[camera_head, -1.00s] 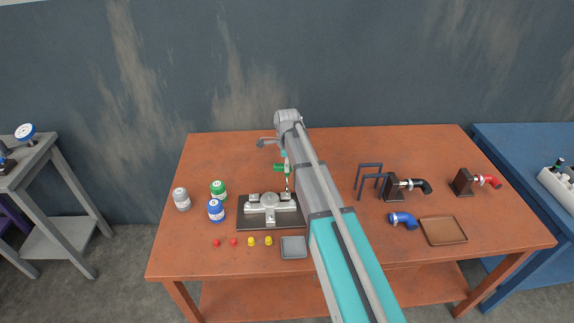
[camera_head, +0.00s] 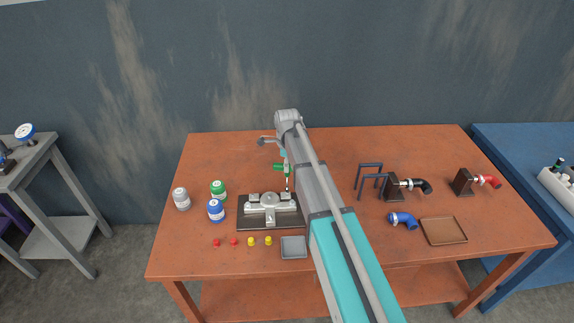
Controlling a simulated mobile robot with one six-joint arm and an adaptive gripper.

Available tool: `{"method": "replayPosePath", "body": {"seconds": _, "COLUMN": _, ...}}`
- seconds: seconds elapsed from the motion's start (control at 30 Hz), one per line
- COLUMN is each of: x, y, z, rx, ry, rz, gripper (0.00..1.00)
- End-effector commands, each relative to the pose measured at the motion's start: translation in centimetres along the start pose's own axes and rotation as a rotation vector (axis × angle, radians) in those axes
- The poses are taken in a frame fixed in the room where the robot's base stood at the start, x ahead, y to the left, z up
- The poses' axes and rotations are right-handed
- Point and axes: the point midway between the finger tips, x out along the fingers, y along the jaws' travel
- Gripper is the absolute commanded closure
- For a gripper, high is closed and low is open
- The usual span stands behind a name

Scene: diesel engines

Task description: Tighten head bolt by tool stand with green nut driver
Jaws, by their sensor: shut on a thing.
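The green nut driver (camera_head: 279,168) is held upright by my gripper (camera_head: 285,166), with its green handle showing and its shaft pointing down. The gripper is partly hidden behind my arm. The shaft tip is over the far right corner of the grey engine head (camera_head: 262,212), which sits on a dark base plate. The head bolt under the tip is too small to make out, and I cannot tell whether the tip touches it. I cannot make out which frame is the tool stand; a dark blue frame (camera_head: 371,166) stands to the right of my arm.
Green (camera_head: 218,190), blue (camera_head: 216,210) and grey (camera_head: 182,199) containers stand left of the head. Red and yellow caps (camera_head: 251,242) and a grey tray (camera_head: 294,247) lie in front.

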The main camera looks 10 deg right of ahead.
Motion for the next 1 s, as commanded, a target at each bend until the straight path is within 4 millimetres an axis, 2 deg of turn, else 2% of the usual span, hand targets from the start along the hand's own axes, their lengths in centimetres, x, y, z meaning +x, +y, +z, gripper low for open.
{"method": "replayPosePath", "body": {"seconds": 0.5, "x": -1.1, "y": -0.1, "z": 0.0, "rx": -0.001, "ry": 0.000, "rz": -0.001, "gripper": 1.00}}
{"method": "replayPosePath", "body": {"seconds": 1.0, "x": -1.1, "y": 0.0, "z": 0.0, "rx": -0.003, "ry": 0.000, "rz": 0.000, "gripper": 1.00}}
